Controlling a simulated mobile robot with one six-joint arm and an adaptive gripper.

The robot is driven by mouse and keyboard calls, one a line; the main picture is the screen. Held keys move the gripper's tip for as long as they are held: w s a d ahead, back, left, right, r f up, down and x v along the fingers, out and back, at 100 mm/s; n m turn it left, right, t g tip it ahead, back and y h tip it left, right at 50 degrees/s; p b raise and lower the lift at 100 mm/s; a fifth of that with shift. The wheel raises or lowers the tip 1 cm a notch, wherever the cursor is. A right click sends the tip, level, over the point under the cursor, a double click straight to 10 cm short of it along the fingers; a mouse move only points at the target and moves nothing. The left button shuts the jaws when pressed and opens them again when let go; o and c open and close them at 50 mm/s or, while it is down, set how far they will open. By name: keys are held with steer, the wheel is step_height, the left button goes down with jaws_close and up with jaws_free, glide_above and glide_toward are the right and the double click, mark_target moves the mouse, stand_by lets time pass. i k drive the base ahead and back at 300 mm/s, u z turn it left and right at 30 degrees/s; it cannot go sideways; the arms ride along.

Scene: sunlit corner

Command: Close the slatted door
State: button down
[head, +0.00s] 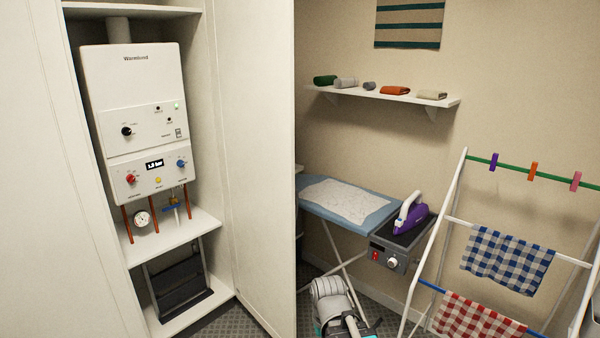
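A white cabinet stands open at the left in the head view. Its tall right-hand door (262,150) stands swung out toward me, with its free edge near the picture's middle. The face I see is plain; no slats show on it. Another plain white panel (40,180) fills the left edge; I cannot tell if it is a second door. Inside the cabinet is a white boiler (132,75) above a shelf (185,238). My gripper is not visible.
An ironing board (378,216) with a purple iron (414,218) stands right of the door. A drying rack (433,235) with checked cloths is farther right. A wall shelf (400,97) holds rolled cloths. A dark folded step stool (178,282) is inside the cabinet bottom.

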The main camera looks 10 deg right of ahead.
mark_target(251, 42)
steer(key=i, duration=0.9)
steer(key=u, duration=0.05)
